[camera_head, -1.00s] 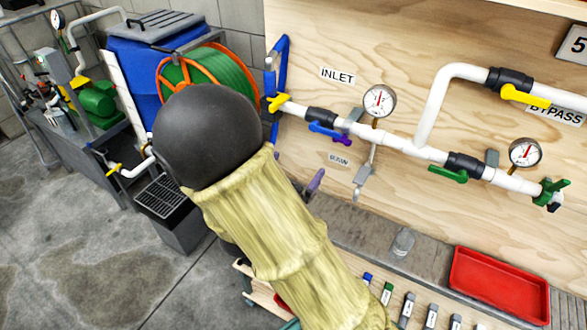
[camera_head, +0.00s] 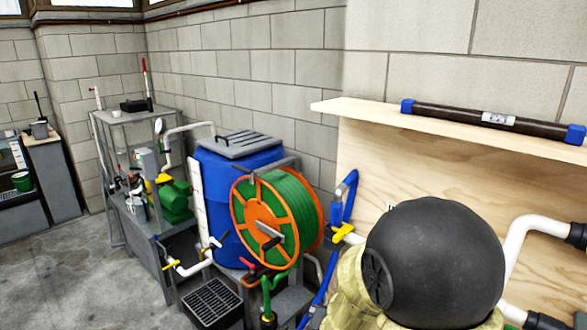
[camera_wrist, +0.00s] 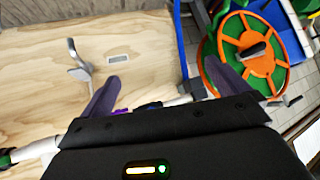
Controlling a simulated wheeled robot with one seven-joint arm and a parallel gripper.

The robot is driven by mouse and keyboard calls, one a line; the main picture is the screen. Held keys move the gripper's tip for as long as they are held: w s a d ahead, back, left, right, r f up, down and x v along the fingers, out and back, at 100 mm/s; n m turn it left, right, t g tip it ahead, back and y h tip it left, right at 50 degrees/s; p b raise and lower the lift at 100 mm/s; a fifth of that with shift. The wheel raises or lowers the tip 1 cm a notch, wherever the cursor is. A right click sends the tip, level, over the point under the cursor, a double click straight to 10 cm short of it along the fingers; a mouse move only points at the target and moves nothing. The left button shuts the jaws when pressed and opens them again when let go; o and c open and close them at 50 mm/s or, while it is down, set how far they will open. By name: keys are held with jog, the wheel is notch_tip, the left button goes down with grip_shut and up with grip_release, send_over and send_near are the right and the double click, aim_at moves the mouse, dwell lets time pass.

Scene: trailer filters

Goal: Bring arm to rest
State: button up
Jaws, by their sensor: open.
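My gripper (camera_wrist: 170,85) shows in the wrist view with its two purple-grey fingers spread apart. It is open, with nothing between the fingers. It faces the plywood panel (camera_wrist: 30,60) with its white piping, and the right finger overlaps the orange and green hose reel (camera_wrist: 245,60) in the picture. In the head view my own arm, with a black rounded joint and a tan sleeve, fills the lower right and hides part of the panel. The gripper itself is hidden there.
In the head view, the hose reel (camera_head: 265,225) stands before a blue tank (camera_head: 215,200). A metal cart with a green pump (camera_head: 175,203) is at left. A shelf (camera_head: 350,112) bears a dark blue-capped tube (camera_head: 455,116). Bare concrete floor (camera_head: 70,270) lies at lower left.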

jog(key=s+d+r+n+g+y, duration=0.1)
jog(key=s+d+n+g, duration=0.1)
jog(key=s, duration=0.5)
jog(key=s+d+n+g+y+p, duration=0.1)
jog(key=s+d+n+g, duration=0.1)
jog(key=s+g, duration=0.2)
jog(key=s, duration=0.2)
jog(key=shift+s+d+r+n+g, duration=0.3)
jog(key=shift+s+d+r+g, duration=0.05)
jog(key=shift+s+g, duration=0.05)
dwell(0.7)
